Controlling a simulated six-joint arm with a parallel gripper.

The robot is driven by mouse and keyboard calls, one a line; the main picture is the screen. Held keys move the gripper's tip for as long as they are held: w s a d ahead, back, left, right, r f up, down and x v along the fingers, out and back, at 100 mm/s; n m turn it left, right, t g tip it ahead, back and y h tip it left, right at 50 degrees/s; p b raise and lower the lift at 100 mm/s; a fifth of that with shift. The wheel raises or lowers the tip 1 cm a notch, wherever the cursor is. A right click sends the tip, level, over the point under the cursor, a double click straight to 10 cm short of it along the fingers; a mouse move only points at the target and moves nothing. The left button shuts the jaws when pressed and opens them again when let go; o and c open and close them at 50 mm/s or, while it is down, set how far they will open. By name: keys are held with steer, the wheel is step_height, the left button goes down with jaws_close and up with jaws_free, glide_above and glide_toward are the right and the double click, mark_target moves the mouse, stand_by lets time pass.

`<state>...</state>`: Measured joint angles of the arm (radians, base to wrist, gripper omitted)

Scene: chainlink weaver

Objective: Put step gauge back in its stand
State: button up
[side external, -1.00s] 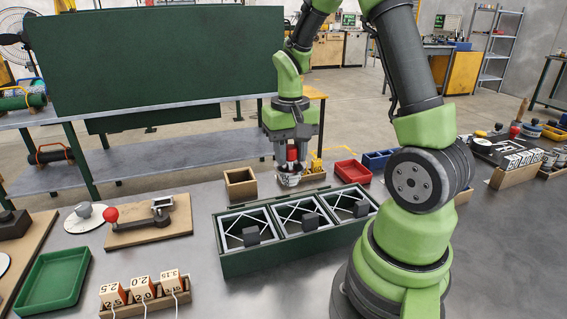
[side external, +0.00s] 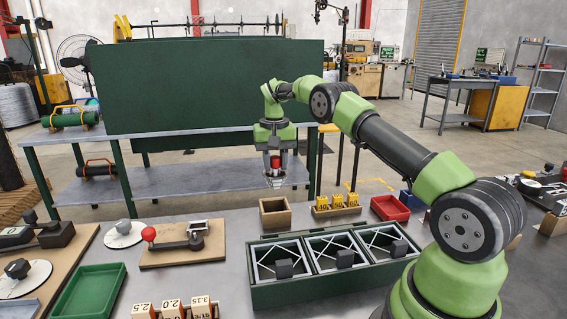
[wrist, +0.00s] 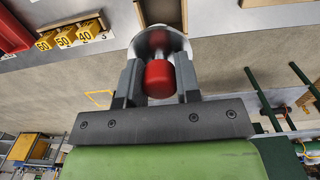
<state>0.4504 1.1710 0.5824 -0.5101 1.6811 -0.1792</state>
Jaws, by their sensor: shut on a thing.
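My gripper (side external: 275,156) is shut on a red-handled piece with a pale metal round end (side external: 275,181) and holds it in the air behind the open wooden box. In the wrist view, the red handle (wrist: 159,79) sits between the two fingers, with the round metal end (wrist: 158,43) beyond them. Yellow numbered blocks (side external: 337,202) stand in a wooden holder; they also show in the wrist view (wrist: 66,37). Wooden numbered blocks (side external: 172,309) stand at the front. I cannot tell which thing is the step gauge or its stand.
An open wooden box (side external: 275,223), a red bin (side external: 390,207) and a green three-compartment case (side external: 335,291) lie on the grey table. A red-knobbed lever fixture (side external: 180,252) and a green tray (side external: 88,300) are at left. A dark green panel (side external: 215,90) rises behind.

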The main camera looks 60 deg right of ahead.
steer(key=shift+w+f, duration=0.2)
steer(key=shift+f, duration=4.3)
steer(key=o, duration=1)
steer(key=shift+c, duration=0.2)
steer(key=shift+r, duration=0.1)
step_height(320, 180, up, 9)
steer(key=shift+r, duration=0.4)
